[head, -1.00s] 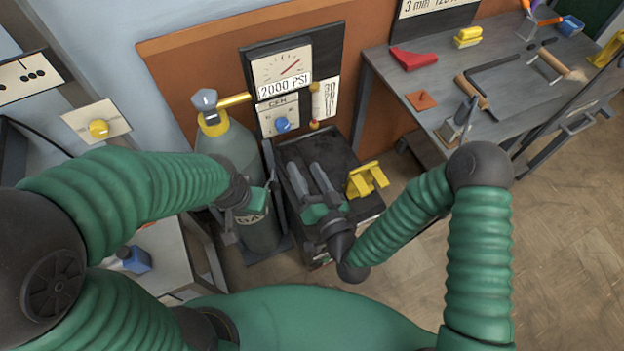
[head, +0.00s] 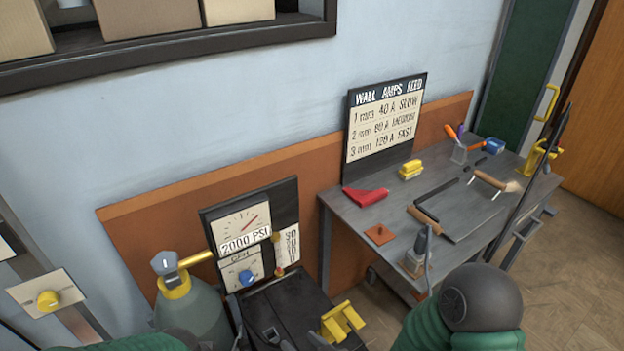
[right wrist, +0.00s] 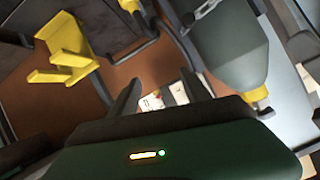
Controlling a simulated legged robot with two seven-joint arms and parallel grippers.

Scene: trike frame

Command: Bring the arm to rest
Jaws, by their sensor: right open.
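My right gripper (head: 294,339) shows only by its dark fingertips at the bottom edge of the head view, over the black welder box (head: 285,305). In the right wrist view my right gripper (right wrist: 160,95) has its two fingers apart with nothing between them. My right arm's green sleeve and dark joint (head: 482,298) stand at the bottom right, in front of the bench. A bit of green sleeve shows at the bottom left, but my left gripper is out of the frame.
A yellow bracket (head: 342,321) sits on the welder box, right of the fingertips. The gas cylinder (head: 192,312) with its yellow valve stands left. The grey bench (head: 345,212) holds several tools and a red piece (head: 366,196). A gauge panel (head: 243,229) stands behind the box.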

